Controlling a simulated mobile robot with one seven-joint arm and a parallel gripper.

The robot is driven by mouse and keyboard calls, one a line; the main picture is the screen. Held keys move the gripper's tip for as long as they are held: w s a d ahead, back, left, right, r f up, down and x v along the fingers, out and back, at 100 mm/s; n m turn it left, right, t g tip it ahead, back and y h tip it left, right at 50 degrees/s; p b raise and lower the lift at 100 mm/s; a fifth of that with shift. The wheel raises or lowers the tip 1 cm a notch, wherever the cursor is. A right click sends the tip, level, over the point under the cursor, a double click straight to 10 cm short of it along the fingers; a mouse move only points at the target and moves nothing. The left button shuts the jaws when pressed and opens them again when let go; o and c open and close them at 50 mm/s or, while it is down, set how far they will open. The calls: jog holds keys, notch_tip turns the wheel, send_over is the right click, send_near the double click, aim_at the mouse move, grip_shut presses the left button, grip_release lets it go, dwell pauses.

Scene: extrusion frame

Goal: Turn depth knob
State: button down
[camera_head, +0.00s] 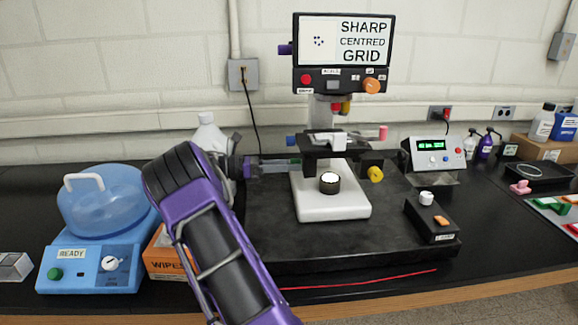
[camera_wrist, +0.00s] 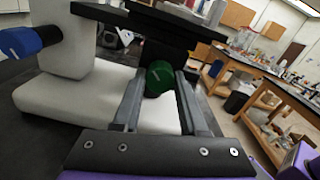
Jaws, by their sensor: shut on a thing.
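The microscope (camera_head: 335,205) has a white base and a black stage. A green knob (camera_wrist: 160,78) on the near side of the stage shows in the wrist view, between my two fingers. My gripper (camera_head: 291,166) reaches in from the left at stage height and is shut on the green knob. In the head view the fingers mostly hide that knob. A yellow knob (camera_head: 376,174) is on the stage's right side. A blue knob (camera_wrist: 20,41) is on the column. Which knob is the depth knob cannot be told from any label.
A screen (camera_head: 344,42) above reads "SHARP CENTRED GRID" beside a dot pattern. A blue-lidded centrifuge (camera_head: 95,235) and an orange wipes box (camera_head: 165,258) stand left. A black control box (camera_head: 432,218) and a meter (camera_head: 437,155) stand right. The slab's front is clear.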

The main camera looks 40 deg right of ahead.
jog(key=shift+c, duration=2.2)
grip_release()
jog(key=v, duration=0.7)
jog(key=shift+a, duration=0.3)
jog(key=shift+w, duration=0.15)
